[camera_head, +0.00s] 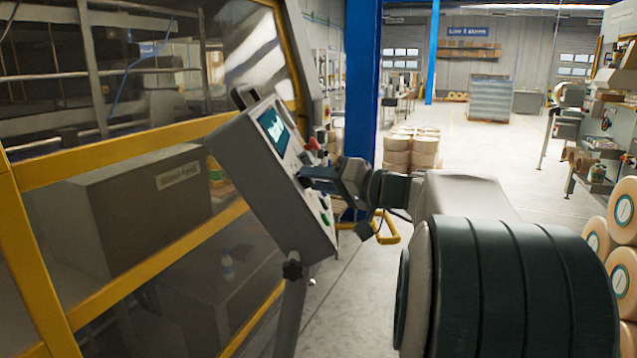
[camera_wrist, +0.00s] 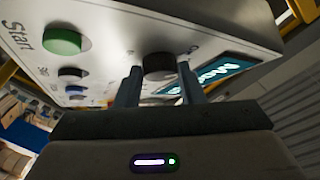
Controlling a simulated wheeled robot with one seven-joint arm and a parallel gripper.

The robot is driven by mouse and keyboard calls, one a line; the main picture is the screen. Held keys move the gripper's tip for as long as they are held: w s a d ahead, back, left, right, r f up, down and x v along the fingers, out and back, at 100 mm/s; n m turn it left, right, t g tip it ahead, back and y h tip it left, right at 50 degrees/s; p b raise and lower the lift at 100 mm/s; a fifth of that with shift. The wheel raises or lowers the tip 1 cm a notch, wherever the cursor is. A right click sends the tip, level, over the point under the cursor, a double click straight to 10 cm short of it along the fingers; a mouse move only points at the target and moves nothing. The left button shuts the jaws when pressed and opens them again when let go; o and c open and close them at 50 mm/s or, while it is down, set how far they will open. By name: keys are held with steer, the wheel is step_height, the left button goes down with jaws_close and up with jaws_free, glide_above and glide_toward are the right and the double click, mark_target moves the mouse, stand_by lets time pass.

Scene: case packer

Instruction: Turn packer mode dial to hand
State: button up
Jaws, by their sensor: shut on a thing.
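The packer's control panel (camera_head: 250,180) is a tilted grey box with a lit screen (camera_head: 273,131), seen from the side in the head view. In the wrist view the mode dial, a round black knob (camera_wrist: 158,65), sits on the pale panel face beside the lit screen (camera_wrist: 215,73). My gripper (camera_wrist: 158,78) has one finger on each side of the black knob and is shut on it. In the head view my gripper (camera_head: 307,177) reaches the panel face and hides the knob. The dial's pointer and labels are not readable.
A green Start button (camera_wrist: 64,41) and smaller dark buttons (camera_wrist: 72,72) lie left of the knob. A red button (camera_head: 313,144) is above my gripper. A yellow-framed guard (camera_head: 110,142) stands behind the panel; open floor (camera_head: 470,150) lies to the right.

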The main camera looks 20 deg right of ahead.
steer(key=m+h, duration=0.1)
steer(key=m+h+p, duration=0.1)
steer(key=m, duration=0.1)
steer(key=r+m+h, duration=0.1)
steer(key=shift+s+a+m, duration=0.1)
steer(key=shift+a+m, duration=0.15)
steer(key=shift+m, duration=0.05)
steer(key=m+h+p, duration=0.1)
steer(key=m+g+h+p, duration=0.1)
steer(key=p, duration=0.1)
steer(key=shift+a+r+m+g, duration=0.1)
steer(key=shift+r+m+g, duration=0.15)
steer(key=shift+m+g, duration=0.05)
steer(key=shift+m+g+p, duration=0.3)
steer(key=shift+m+p, duration=0.3)
steer(key=shift+p, duration=0.35)
steer(key=shift+f, duration=0.15)
steer(key=o, duration=1)
steer(key=b+v, duration=0.2)
steer(key=v, duration=1.1)
steer(key=shift+s+r, duration=0.35)
